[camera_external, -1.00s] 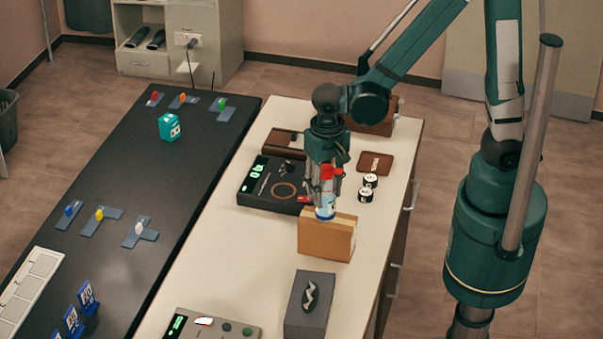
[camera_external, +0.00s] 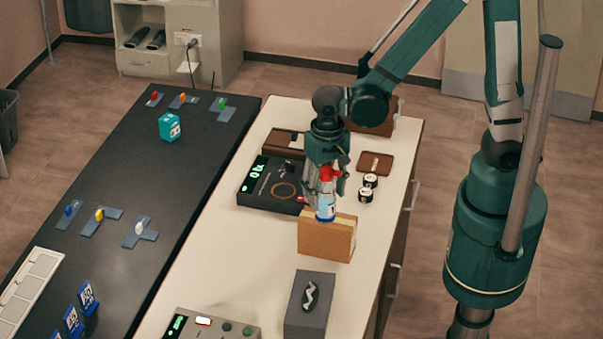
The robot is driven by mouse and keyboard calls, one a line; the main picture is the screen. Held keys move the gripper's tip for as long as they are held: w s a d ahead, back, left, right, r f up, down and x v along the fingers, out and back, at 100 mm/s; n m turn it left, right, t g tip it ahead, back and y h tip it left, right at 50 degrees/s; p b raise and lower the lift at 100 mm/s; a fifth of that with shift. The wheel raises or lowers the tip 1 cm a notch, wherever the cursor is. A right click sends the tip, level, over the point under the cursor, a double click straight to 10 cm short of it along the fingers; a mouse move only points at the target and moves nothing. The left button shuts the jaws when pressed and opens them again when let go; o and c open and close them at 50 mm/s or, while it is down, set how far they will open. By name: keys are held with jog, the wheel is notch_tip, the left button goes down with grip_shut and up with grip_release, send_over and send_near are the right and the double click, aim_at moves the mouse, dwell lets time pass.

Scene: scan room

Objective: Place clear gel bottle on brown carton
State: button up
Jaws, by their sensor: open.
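The clear gel bottle (camera_external: 325,206), with a red top and a blue and white lower part, is upright at the top of the brown carton (camera_external: 325,240). Its base appears to meet the carton's top near the back edge, though exact contact is hard to tell. My gripper (camera_external: 328,188) points down around the bottle's upper part, with its fingers open. The fingers partly hide the bottle's body.
A black scale (camera_external: 250,196) with small items stands just left of the carton. Two small dark jars (camera_external: 368,188) and a brown tray (camera_external: 375,161) are behind right. A grey box (camera_external: 312,318) is in front; bare light tabletop (camera_external: 235,265) lies to the left.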

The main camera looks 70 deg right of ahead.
jog(key=shift+r, duration=0.1)
jog(key=shift+r+p, duration=0.4)
jog(key=shift+r, duration=5.65)
jog(key=shift+s+d+r+n+t, duration=0.2)
jog(key=shift+d+r+n+t, duration=0.1)
jog(key=shift+d+r, duration=0.3)
jog(key=s+d+r+n+t, duration=0.6)
jog(key=d+r+n, duration=0.2)
jog(key=d, duration=0.3)
jog(key=shift+s+d+r+t, duration=0.3)
jog(key=shift+d+r, duration=0.1)
jog(key=shift+r, duration=0.15)
jog(key=shift+f, duration=0.1)
